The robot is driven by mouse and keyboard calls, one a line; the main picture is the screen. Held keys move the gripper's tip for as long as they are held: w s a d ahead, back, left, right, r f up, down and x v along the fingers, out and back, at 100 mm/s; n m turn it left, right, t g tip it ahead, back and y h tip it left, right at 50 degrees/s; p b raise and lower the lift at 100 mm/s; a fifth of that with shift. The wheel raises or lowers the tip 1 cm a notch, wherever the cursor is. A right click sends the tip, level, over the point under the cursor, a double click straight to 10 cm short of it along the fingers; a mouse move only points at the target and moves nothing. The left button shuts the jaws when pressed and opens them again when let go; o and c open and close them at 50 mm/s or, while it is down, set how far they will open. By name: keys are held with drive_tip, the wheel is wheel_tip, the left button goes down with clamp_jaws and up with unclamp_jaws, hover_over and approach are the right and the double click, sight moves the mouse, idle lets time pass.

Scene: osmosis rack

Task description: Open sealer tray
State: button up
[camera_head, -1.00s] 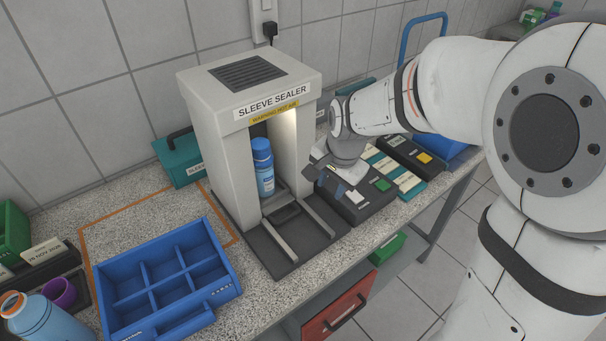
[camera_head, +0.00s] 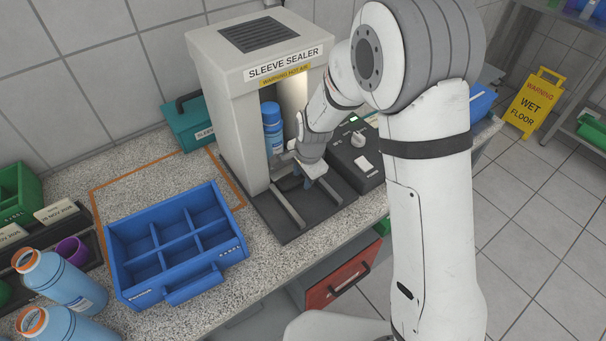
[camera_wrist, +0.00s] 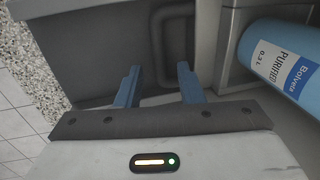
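The sleeve sealer (camera_head: 230,110) is a grey-white housing with a lit opening. A blue bottle (camera_head: 272,130) stands upright inside it, partly hidden by my arm; its label also shows at the right of the wrist view (camera_wrist: 285,62). The tray (camera_wrist: 228,75) is under the bottle, mostly hidden in the head view. Its dark loop handle (camera_wrist: 163,45) lies beyond the fingers in the wrist view. My gripper (camera_head: 308,184) is low in front of the opening, above the rails (camera_head: 288,210). In the wrist view its blue fingers (camera_wrist: 158,85) are apart with nothing gripped between them.
A blue divided crate (camera_head: 150,290) stands left of the sealer. A dark control box (camera_head: 357,160) is close on the right of my gripper. Bottles (camera_head: 62,280) stand at the front left. A red drawer (camera_head: 340,280) is below the counter edge.

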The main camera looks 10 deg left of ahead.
drive_tip(key=shift+f, duration=0.2)
clamp_jaws()
idle(0.3)
